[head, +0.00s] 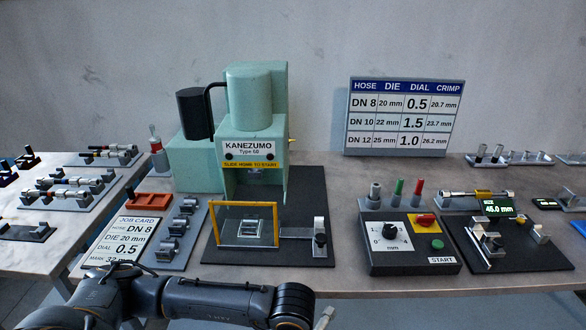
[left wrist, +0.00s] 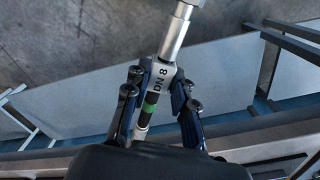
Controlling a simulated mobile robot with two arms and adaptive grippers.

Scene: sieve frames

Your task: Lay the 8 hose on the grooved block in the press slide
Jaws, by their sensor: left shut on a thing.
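My left gripper (left wrist: 157,98) is shut on a hose (left wrist: 172,45) marked DN 8, with a silver end and a green band, held between its fingers. In the head view my left arm crosses the bottom left, and a silver end (head: 325,318), probably the hose's, shows at the bottom edge; the gripper itself is not clear there. The green press (head: 250,95) stands behind the table's middle. In front of it, behind a yellow-framed clear guard (head: 216,225), is the grooved block (head: 247,229) on the slide; no hose shows on it. My right gripper is not in view.
A job card (head: 125,237) reads DN 8, die 20 mm, dial 0.5. Left of the press is a rack of dies (head: 182,228). Right stand a dial box (head: 408,250) with START button and a gauge plate (head: 505,250). A side table (head: 45,250) holds other hoses.

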